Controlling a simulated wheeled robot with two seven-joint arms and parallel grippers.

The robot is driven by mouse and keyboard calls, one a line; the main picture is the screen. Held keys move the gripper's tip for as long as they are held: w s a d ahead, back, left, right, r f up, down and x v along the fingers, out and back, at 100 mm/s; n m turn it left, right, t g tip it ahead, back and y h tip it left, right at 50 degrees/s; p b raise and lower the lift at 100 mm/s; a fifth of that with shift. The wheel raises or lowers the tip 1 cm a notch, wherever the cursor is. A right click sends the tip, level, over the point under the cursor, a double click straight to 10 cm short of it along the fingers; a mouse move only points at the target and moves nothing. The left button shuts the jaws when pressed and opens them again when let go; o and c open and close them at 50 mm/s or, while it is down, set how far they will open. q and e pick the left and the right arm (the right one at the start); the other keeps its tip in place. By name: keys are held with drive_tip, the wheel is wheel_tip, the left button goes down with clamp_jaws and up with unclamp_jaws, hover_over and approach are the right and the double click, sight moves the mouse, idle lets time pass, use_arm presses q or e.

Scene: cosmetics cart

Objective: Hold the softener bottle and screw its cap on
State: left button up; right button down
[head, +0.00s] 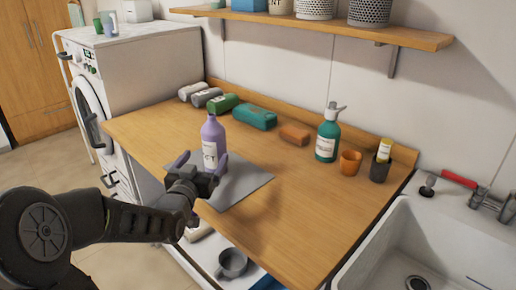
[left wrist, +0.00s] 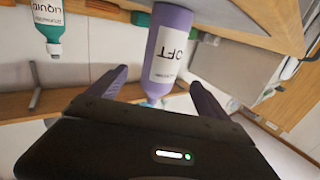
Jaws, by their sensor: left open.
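The purple softener bottle (head: 211,136) stands upright on the grey mat (head: 245,183) on the wooden counter, its white label facing me. It appears upside down in the left wrist view (left wrist: 168,30). My left gripper (head: 202,164) is open in front of the bottle, with one finger to each side as seen from the head. The left wrist view shows the open fingers (left wrist: 157,80) with the bottle's upper part in line between them; I cannot tell whether they touch it. I cannot make out a separate cap. My right gripper is not in view.
Several rolled towels and a teal pack (head: 256,117) lie along the counter's back. A teal pump bottle (head: 327,139), orange cup (head: 350,162) and dark cup (head: 379,169) stand at right, near the sink (head: 400,215). A shelf (head: 330,30) hangs above. The counter's right front is clear.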

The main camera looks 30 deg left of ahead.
sight(211, 149)
use_arm(q)
drive_tip(key=p+x, duration=0.1)
drive_tip(key=x, duration=0.5)
drive_tip(key=shift+w+a, duration=0.15)
drive_tip(key=shift+w, duration=0.2)
use_arm(e)
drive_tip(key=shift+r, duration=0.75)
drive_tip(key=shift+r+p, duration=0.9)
drive_tip(key=shift+p, duration=0.15)
use_arm(q)
drive_tip(key=x, duration=0.5)
drive_tip(key=shift+f, duration=0.1)
drive_tip(key=shift+c, duration=0.4)
drive_tip(key=c, duration=1.4)
